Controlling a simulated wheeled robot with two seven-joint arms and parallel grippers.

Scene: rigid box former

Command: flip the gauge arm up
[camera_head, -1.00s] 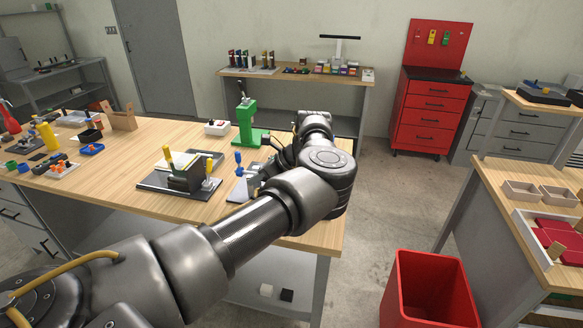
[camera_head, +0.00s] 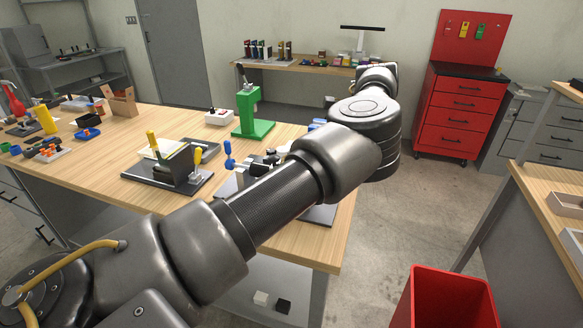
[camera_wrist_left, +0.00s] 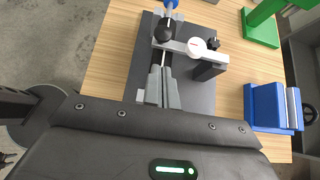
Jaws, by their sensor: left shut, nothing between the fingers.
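In the left wrist view, a dark base plate (camera_wrist_left: 203,98) carries a grey gauge arm (camera_wrist_left: 178,47) lying crosswise, with a round white dial (camera_wrist_left: 196,45) on it. A black knob (camera_wrist_left: 164,34) and a blue handle (camera_wrist_left: 171,4) stand at its left end and beyond. My left gripper (camera_wrist_left: 162,70) appears shut and empty, its fingers above the plate on the near side of the arm; contact cannot be told. In the head view, the blue-handled fixture (camera_head: 229,155) is partly hidden behind my left arm. My right gripper is out of view.
A green press (camera_head: 254,115) stands behind the fixture, and a blue block (camera_wrist_left: 268,107) lies right of the plate. A dark fixture with yellow handles (camera_head: 171,168) stands to the left. A red bin (camera_head: 444,300) is on the floor at right.

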